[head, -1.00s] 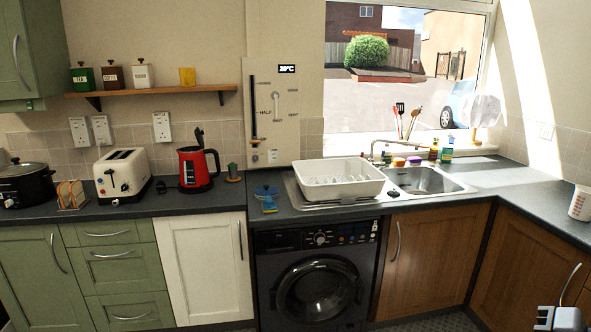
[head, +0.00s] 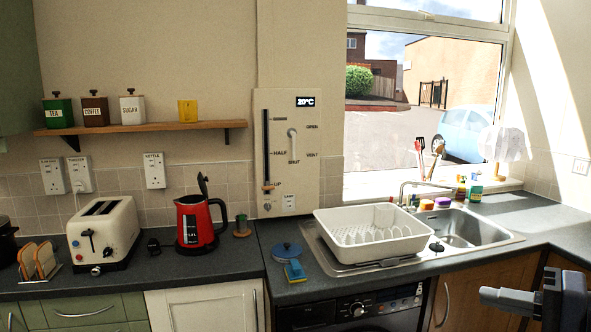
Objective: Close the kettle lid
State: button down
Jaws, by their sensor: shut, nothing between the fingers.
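The red and black kettle (head: 194,222) stands on the dark worktop, between the toaster and the draining area. Its black lid (head: 203,184) is tilted up, standing open above the kettle's top. The kettle's black handle is on its right side. My gripper (head: 484,295) is at the lower right, in front of the wooden cupboards, shut and empty. It is well apart from the kettle and lower than the worktop.
A cream toaster (head: 104,232) stands left of the kettle and a small green-topped object (head: 242,226) close to its right. A blue round item (head: 286,249), a sponge (head: 294,270) and a white dish rack (head: 330,246) lie further right. A wooden shelf (head: 150,128) runs above.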

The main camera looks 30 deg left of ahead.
aim_at(201, 182)
jog(key=i+j, duration=0.15)
jog(key=j, duration=0.3)
jog(key=i+j, duration=0.15)
jog(key=j, duration=0.35)
jog(key=i+j, duration=0.2)
jog(key=j, duration=0.25)
jog(key=i+j+u, duration=0.1)
jog(key=j, duration=0.35)
jog(key=i+j, duration=0.2)
jog(key=j, duration=0.25)
jog(key=i+j, duration=0.2)
jog(key=j, duration=0.3)
jog(key=i+j, duration=0.15)
jog(key=j, duration=0.3)
jog(key=i+j+u, duration=0.1)
jog(key=j, duration=0.35)
jog(key=i, duration=0.1)
